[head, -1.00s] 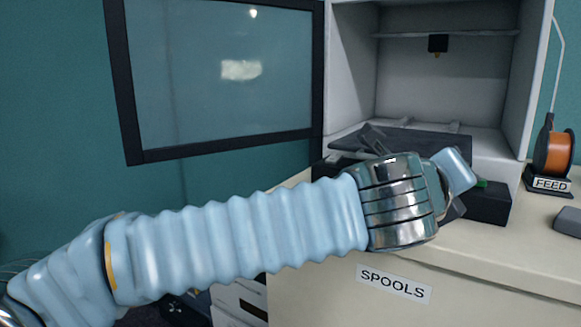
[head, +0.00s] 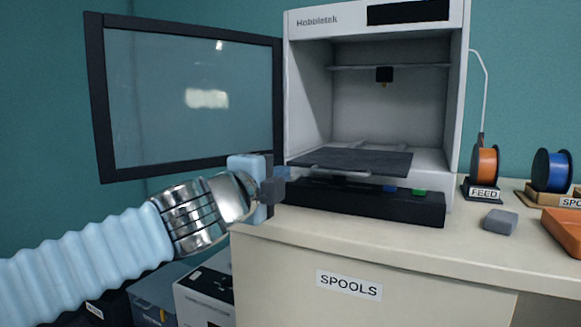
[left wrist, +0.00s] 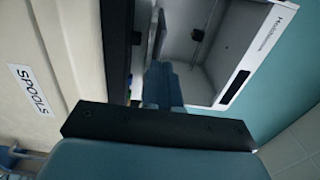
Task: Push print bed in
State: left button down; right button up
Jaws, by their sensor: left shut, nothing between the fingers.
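The print bed (head: 352,160) is a flat dark grey plate inside the open white 3D printer (head: 460,110), above its black base (head: 365,203). Its front edge lies near the printer's mouth, above the base. My left gripper (head: 275,187) is shut and empty, just left of the base and bed in the picture, at the printer's front left corner. Whether it touches the printer is unclear. In the left wrist view its blue fingers (left wrist: 163,85) point toward the printer's opening. My right gripper is in neither view.
The printer's glass door (head: 190,100) stands open to the left, behind my left gripper. An orange spool (head: 484,164) on the FEED stand, a grey block (head: 500,220) and an orange tray (head: 565,232) are at the right. The counter's front strip is mostly bare.

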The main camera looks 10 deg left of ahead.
aim_at(299, 165)
pick_arm(q)
jog(key=x, duration=0.6)
jog(key=shift+p, duration=0.4)
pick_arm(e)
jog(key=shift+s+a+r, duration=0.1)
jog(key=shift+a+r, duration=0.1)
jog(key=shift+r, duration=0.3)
